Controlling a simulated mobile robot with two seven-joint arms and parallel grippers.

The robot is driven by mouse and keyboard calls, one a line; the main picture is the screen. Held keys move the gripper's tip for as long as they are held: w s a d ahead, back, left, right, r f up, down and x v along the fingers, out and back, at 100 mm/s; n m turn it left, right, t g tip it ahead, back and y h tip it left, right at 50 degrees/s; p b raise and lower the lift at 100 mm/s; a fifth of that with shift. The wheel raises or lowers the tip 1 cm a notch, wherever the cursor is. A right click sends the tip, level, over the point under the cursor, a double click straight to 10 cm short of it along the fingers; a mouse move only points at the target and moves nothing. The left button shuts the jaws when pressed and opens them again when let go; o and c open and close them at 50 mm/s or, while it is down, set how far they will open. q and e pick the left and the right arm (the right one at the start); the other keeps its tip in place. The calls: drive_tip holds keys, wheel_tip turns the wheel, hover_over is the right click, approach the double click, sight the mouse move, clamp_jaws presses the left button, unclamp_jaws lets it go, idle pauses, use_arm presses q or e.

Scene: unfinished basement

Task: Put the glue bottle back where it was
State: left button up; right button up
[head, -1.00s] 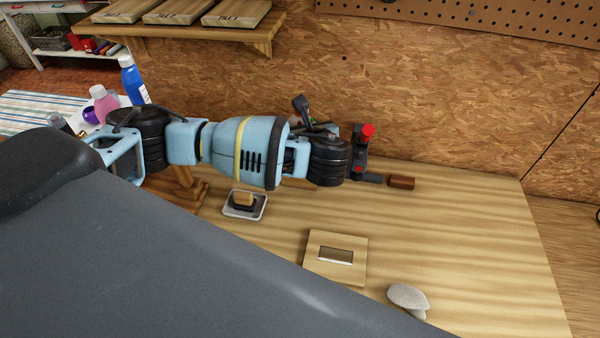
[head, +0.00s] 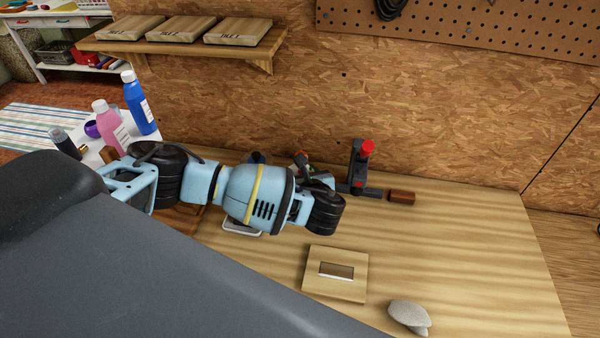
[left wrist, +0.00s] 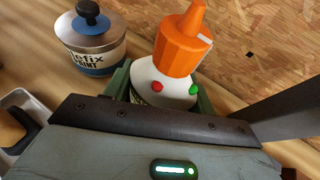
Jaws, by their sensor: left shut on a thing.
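The glue bottle (left wrist: 160,84) is white with an orange cap (left wrist: 184,42) and shows in the left wrist view. My left gripper (left wrist: 163,94) is shut on it, with its greenish fingers on either side of the white body. The bottle's lower part is hidden by the gripper. In the head view my left arm reaches over the wooden bench (head: 460,235), and its wrist hides most of the gripper and bottle. I cannot tell whether the bottle touches the bench. My right gripper is not in view.
A paint can (left wrist: 92,42) stands left of the bottle. A clamp with a red knob (head: 367,147) and a wooden handle (head: 402,197) is near the back. The bench's right side is clear.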

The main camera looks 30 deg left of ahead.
use_arm(q)
drive_tip(key=shift+f, duration=0.1)
drive_tip(key=o, duration=1)
